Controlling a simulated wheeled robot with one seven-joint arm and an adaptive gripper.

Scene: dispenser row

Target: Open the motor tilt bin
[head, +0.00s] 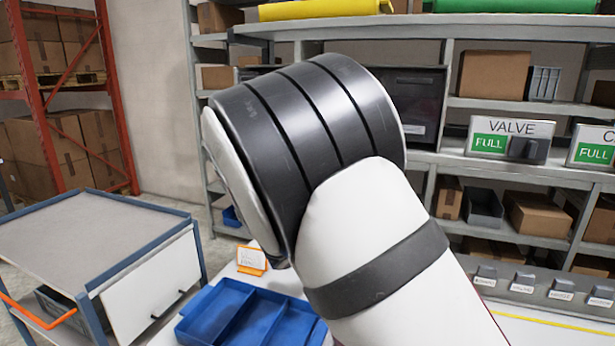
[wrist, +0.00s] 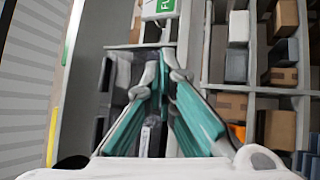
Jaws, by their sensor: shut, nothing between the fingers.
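No label reading "motor" is legible in either view, so I cannot tell which bin is the motor tilt bin. In the head view a dark bin front (head: 420,92) with a pale label stands on the shelf, partly hidden behind my arm. My gripper (wrist: 157,62) shows in the wrist view, its teal fingers closed together and empty. A dark box shape (wrist: 118,72) lies beyond the fingers, and a green-and-white sign (wrist: 158,8) is at the top edge. I cannot tell whether the fingertips touch anything. In the head view my arm hides the gripper.
A VALVE sign marked FULL (head: 511,128) and a second FULL sign (head: 594,154) stand on the grey shelving. A blue divided tray (head: 237,290) lies on the white table. A grey cart (head: 95,232) stands at left. Small labelled dispensers (head: 523,282) line the lower right.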

